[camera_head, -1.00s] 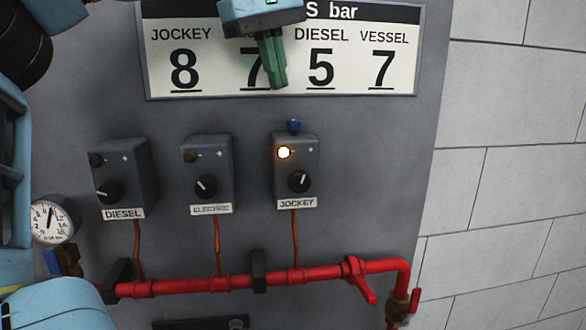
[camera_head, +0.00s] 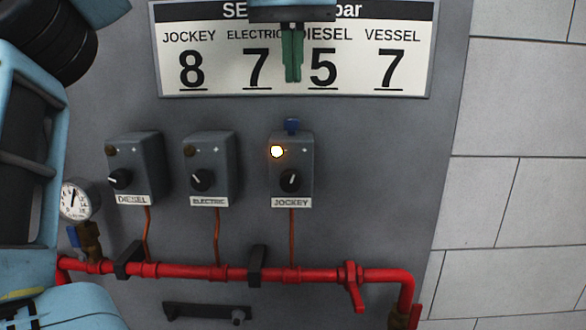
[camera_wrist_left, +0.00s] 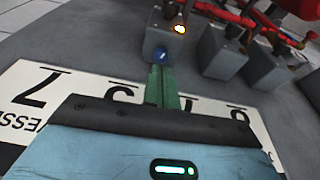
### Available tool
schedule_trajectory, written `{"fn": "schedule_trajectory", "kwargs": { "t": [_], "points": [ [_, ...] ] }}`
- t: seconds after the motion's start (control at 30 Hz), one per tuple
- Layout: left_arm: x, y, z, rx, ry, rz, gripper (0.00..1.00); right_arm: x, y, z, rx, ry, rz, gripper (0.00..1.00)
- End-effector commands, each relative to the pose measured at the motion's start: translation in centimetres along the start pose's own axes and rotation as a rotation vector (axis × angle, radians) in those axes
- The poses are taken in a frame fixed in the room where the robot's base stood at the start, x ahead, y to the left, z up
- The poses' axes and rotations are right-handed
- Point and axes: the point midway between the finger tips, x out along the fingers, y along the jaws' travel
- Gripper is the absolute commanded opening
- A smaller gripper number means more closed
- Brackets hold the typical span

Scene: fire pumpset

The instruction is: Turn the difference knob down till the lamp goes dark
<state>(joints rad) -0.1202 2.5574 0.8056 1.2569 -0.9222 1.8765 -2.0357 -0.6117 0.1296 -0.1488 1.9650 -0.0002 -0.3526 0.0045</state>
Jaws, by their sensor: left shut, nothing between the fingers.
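Three grey switch boxes are on the grey panel. The JOCKEY box (camera_head: 291,165) is the rightmost, with a lit lamp (camera_head: 277,151), a black knob (camera_head: 290,180) and a blue knob (camera_head: 292,126) on its top. The DIESEL box (camera_head: 134,165) and ELECTRIC box (camera_head: 210,165) have dark lamps. My left gripper (camera_head: 292,78) is shut and empty, in front of the sign above the JOCKEY box and apart from it. In the left wrist view its green fingers (camera_wrist_left: 162,90) point toward the blue knob (camera_wrist_left: 160,53), and the lit lamp (camera_wrist_left: 180,29) shows beyond. My right gripper is not seen.
A sign (camera_head: 400,70) reads JOCKEY 8, ELECTRIC 7, DIESEL 5, VESSEL 7. A red pipe (camera_head: 200,271) with a red-handled valve (camera_head: 353,287) runs below the boxes. A gauge (camera_head: 76,200) is at left. Bare panel lies right of the JOCKEY box.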

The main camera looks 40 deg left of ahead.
Motion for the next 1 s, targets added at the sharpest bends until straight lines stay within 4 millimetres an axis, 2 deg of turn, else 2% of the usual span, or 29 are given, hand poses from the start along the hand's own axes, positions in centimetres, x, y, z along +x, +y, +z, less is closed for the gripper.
{"fn": "schedule_trajectory", "kwargs": {
  "t": [0.43, 0.83, 1.0],
  "points": [
    [0.5, 0.1, 0.1, 0.036, 0.005, -0.01, 0.0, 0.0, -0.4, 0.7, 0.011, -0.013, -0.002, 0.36],
    [5.0, 0.1, 1.1, 0.036, 0.0, -0.012, 0.0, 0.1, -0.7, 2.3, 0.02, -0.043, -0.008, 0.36],
    [6.2, 0.1, 1.5, 0.035, 0.001, -0.01, 0.0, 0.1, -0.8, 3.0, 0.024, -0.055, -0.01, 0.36]
  ]
}}
